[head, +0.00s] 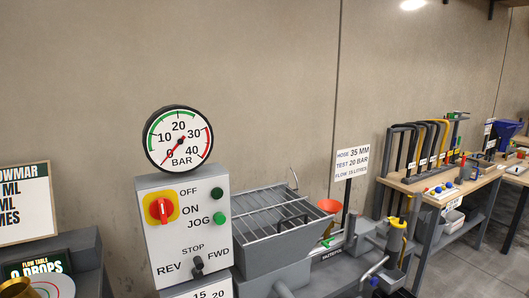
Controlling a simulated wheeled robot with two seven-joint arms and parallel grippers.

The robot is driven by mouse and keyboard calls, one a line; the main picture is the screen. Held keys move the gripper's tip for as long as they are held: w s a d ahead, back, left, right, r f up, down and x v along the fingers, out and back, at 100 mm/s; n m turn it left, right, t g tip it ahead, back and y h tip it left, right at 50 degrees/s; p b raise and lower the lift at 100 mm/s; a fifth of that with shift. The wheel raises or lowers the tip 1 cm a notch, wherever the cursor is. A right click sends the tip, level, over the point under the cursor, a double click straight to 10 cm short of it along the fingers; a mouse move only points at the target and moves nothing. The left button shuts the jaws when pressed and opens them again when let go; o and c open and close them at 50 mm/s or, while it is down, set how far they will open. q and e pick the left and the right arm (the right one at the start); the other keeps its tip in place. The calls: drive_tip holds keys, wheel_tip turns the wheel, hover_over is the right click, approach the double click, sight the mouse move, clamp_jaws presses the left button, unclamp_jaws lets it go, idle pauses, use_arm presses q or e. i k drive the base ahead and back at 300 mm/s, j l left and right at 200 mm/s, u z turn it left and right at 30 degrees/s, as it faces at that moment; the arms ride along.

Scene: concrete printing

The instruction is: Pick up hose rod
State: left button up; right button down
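I cannot single out the hose rod with certainty. Thin upright pieces with yellow and dark parts (398,238) stand in a grey holder right of the pump. Several bent black and yellow hose-like pieces (432,145) hang on a rack over the wooden bench (440,190) at the right. Neither of my grippers shows in the head view.
A control box (188,232) with a pressure gauge (178,140) stands at centre left. A sign (353,166) stands behind. Bare floor (500,262) shows at the lower right.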

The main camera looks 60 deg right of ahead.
sight(463, 161)
drive_tip(key=l+z, duration=0.15)
drive_tip(key=z, duration=1.2)
